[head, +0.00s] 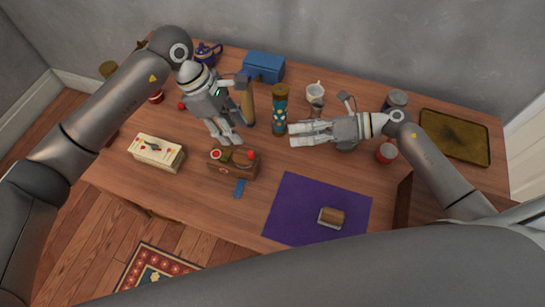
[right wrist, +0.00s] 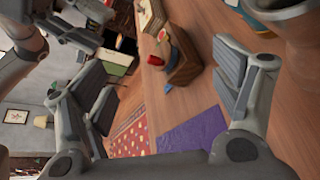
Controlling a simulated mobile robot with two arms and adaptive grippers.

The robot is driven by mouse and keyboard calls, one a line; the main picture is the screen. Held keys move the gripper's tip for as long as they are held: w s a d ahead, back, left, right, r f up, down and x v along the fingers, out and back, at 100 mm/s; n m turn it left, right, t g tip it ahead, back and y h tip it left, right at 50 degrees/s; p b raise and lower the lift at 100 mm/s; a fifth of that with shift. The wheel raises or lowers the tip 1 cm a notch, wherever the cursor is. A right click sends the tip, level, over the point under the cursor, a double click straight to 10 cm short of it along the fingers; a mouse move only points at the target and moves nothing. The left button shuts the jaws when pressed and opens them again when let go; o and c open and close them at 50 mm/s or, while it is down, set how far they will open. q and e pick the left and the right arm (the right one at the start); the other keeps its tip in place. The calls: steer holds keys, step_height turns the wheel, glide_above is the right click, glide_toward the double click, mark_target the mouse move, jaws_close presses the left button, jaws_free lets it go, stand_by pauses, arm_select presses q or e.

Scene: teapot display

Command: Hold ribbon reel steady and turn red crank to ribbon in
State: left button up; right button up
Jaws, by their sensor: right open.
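The ribbon reel looks to be the brown wooden box (head: 233,170) near the front middle of the table. Red and green round parts and a red knob (head: 251,155) sit on top; I cannot tell which part is the crank. A blue strip (head: 239,188) lies at its front. In the right wrist view the box (right wrist: 186,64) shows between my fingers but farther off. My left gripper (head: 227,137) is above and behind the box, apart from it; its opening is unclear. My right gripper (head: 296,134) is open and empty, right of the box, pointing left.
A cream box (head: 156,152) stands left of the reel. A blue patterned bottle (head: 280,115) stands beside my right fingertips. A purple mat (head: 290,212) with a small brown block (head: 331,217) lies at the front right. A white cup (head: 315,93) and blue box (head: 263,67) stand behind.

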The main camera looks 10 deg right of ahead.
mark_target(238, 159)
steer(key=s+a+f+n, duration=0.1)
steer(key=a+f+n, duration=0.1)
steer(key=a+f+n+t+h, duration=0.1)
steer(key=a+n, duration=0.2)
steer(key=s+a+f+n, duration=0.1)
steer(key=a+f+n, duration=0.1)
steer(key=a+n, duration=0.1)
steer(key=shift+s+a+f+t+h, duration=0.15)
steer(key=shift+s+f+t+h, duration=0.15)
steer(key=shift+t, duration=0.1)
steer(key=x, duration=1)
steer(key=shift+w+a+f, duration=0.1)
steer(key=shift+a+f, duration=0.05)
steer(key=shift+a, duration=0.1)
steer(key=shift+c, duration=0.4)
steer(key=shift+f, duration=0.1)
steer(key=c, duration=1.3)
